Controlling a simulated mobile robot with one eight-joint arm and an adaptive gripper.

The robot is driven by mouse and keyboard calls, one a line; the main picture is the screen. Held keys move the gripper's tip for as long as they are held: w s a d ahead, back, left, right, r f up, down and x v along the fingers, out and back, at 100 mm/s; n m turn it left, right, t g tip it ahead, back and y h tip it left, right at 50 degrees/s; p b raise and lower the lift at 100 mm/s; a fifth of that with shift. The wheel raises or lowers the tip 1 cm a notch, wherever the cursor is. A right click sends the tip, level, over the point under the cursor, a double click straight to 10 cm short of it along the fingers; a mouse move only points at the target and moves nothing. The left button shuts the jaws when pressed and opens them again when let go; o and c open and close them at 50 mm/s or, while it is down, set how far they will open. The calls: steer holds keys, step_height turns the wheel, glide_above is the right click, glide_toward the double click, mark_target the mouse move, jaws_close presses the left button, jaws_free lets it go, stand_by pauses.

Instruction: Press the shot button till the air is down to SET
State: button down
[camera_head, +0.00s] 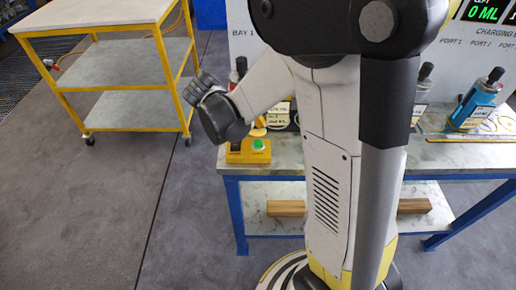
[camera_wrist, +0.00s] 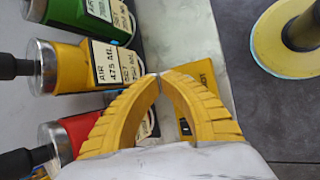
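The yellow button box (camera_head: 247,155) sits at the left front corner of the bench, with a round green button (camera_head: 259,145) on its front part. The box (camera_wrist: 207,73) also shows in the wrist view, partly behind my fingers; the green button is hidden there. My gripper (camera_wrist: 160,76) has its two yellow fingers bowed with the tips together, nothing seen between them. It is over or near the box; contact cannot be told. A yellow vessel (camera_wrist: 68,68) lies left of the fingers, its label (camera_wrist: 103,66) reading AIR 475 ML; the smaller SET line is not clearly legible.
A green vessel (camera_wrist: 80,14) and a red vessel (camera_wrist: 75,135) flank the yellow one. A blue vessel (camera_head: 474,106) stands at the bench's right. A display (camera_head: 483,12) reads 0 ML. A yellow-framed cart (camera_head: 125,65) stands left; the floor (camera_head: 90,210) before it is clear.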

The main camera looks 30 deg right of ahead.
mark_target(260, 141)
steer(key=shift+f+b, duration=0.65)
steer(key=shift+f, duration=0.55)
stand_by(0.5)
steer(key=shift+f+b, duration=0.4)
steer(key=shift+f+b, duration=0.4)
steer(key=shift+f, duration=0.05)
stand_by(0.5)
steer(key=shift+r, duration=0.1)
steer(key=shift+r+p, duration=0.7)
steer(key=shift+r, duration=0.1)
step_height(260, 141, up, 5)
steer(key=p, duration=0.4)
